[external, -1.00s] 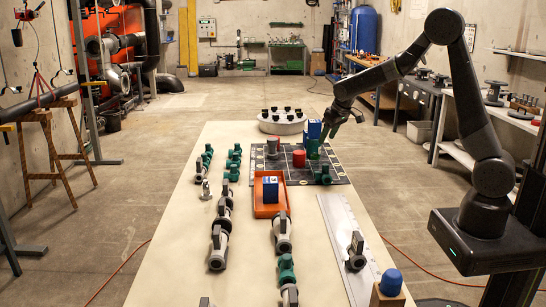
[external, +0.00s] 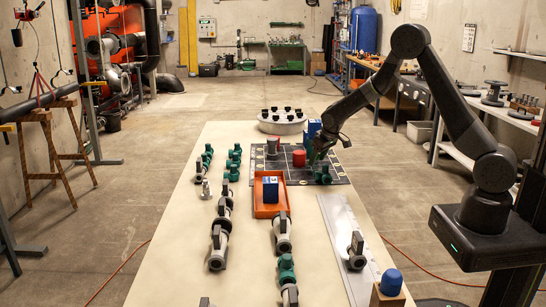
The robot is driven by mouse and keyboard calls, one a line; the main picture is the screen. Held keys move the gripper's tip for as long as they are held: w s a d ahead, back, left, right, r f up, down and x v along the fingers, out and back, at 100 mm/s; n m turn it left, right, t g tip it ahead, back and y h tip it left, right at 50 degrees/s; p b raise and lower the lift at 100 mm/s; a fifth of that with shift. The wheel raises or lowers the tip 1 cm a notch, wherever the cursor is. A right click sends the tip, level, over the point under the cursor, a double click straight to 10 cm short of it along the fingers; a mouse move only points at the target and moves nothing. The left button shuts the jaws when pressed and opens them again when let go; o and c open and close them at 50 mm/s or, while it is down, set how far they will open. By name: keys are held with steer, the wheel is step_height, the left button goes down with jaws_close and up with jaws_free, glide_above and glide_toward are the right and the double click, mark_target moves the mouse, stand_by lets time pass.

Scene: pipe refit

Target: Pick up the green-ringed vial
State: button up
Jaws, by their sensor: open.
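A small green upright piece (external: 312,153) stands on the dark gridded mat (external: 285,177), partly hidden by my gripper. It is too small to tell whether it is the green-ringed vial, and no green ring can be made out on any vial. My gripper (external: 321,152) is open and low over the right back part of the mat, pointing down, beside or around the green piece; I cannot tell which. A small pale upright piece (external: 206,188) stands on the table left of the mat.
A blue box (external: 314,128) stands behind my gripper. A red cylinder (external: 298,159) and a green fitting (external: 323,176) are close by on the mat. A round white holder (external: 282,126) is at the back. An orange tray (external: 267,210) and several pipe fittings lie nearer.

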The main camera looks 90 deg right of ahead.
steer(key=shift+x, duration=1.5)
steer(key=shift+r, duration=0.1)
steer(key=c, duration=1.1)
steer(key=shift+o, duration=0.2)
